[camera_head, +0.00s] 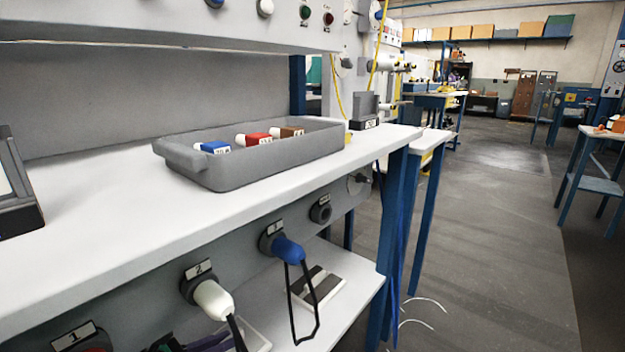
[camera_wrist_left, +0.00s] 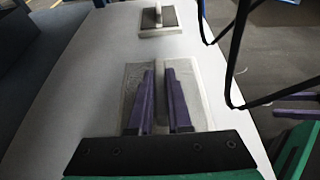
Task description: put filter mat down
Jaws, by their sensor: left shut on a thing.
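My left gripper (camera_wrist_left: 158,112) has purple fingers and is shut on the raised middle of a pale grey filter mat (camera_wrist_left: 196,92). In the wrist view the mat appears flat and level over the white lower shelf (camera_wrist_left: 95,70); I cannot tell whether it touches. The fingers and palm hide part of it. In the head view the gripper (camera_head: 195,344) shows only at the bottom edge, below the white plug, with a pale mat edge (camera_head: 259,337) beside it.
A dark pad on a pale base (camera_head: 318,288) lies farther along the shelf. A white plug (camera_head: 213,298) and a blue plug (camera_head: 287,249) with a hanging black loop (camera_head: 291,310) stick out above. A grey tray (camera_head: 270,170) of coloured pieces stands on the bench top.

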